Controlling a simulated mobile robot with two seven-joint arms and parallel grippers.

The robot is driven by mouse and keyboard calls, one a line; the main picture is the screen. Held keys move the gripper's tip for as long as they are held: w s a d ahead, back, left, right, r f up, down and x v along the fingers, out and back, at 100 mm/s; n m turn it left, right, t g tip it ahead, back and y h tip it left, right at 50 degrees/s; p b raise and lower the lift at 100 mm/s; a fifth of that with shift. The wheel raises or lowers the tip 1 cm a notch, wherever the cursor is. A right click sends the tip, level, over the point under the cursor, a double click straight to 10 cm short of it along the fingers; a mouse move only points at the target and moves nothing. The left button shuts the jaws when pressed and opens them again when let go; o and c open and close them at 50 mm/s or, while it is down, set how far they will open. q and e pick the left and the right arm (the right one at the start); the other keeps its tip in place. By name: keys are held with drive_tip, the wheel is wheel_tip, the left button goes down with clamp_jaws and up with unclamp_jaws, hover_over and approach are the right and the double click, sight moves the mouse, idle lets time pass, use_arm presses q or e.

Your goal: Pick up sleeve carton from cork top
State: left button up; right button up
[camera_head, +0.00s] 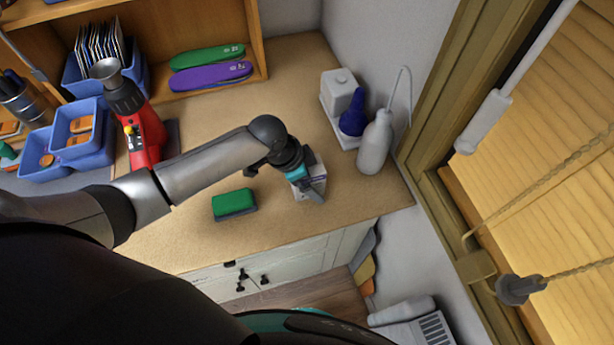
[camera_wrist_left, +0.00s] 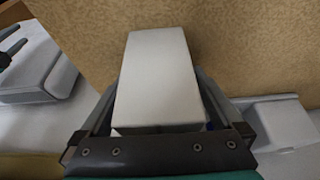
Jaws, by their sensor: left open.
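The sleeve carton is a small white box on the cork top (camera_head: 290,90). In the head view the carton (camera_head: 310,192) is partly hidden beneath my left gripper (camera_head: 312,190). In the left wrist view the carton (camera_wrist_left: 158,82) stands out pale against the cork, between the two fingers of my left gripper. The fingers are open, one on each side of it. I cannot tell whether either finger touches it. My right gripper is not in view.
A green-topped block (camera_head: 234,203) lies left of the carton. A white squeeze bottle (camera_head: 375,143) and a blue bottle (camera_head: 353,121) stand behind, to the right. A red machine (camera_head: 145,138) and blue bins (camera_head: 78,127) are at left. The cork's front edge is close.

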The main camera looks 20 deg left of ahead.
use_arm(q)
drive_tip(key=c, duration=1.5)
drive_tip(key=shift+c, duration=0.2)
